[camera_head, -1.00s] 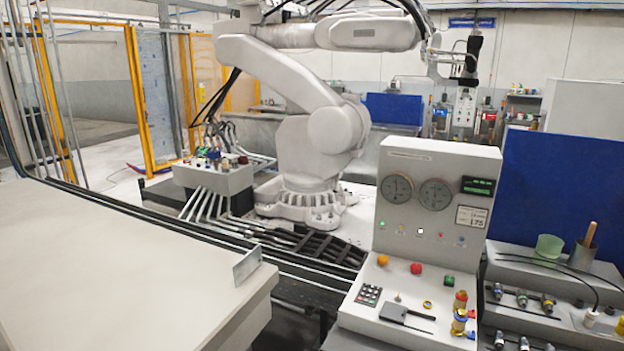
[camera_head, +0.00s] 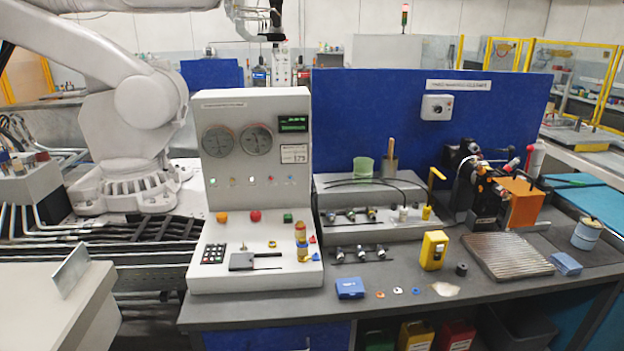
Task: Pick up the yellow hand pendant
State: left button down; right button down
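The yellow hand pendant (camera_head: 434,250) stands upright on the dark grey workbench (camera_head: 385,310), right of the middle of the head view. It is a small yellow box with a dark face area; finer detail is too small to tell. A small black cylinder stands just to its right, apart from it. Neither of my grippers shows in the head view.
A grey control console (camera_head: 250,190) stands left of the pendant. A blue box (camera_head: 350,288) and small rings lie in front. A ribbed metal plate (camera_head: 507,257) and an orange-black machine (camera_head: 495,190) are to the right. A large white robot arm (camera_head: 145,110) stands behind left.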

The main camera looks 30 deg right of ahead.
aim_at(432, 239)
jog(key=z, duration=1.8)
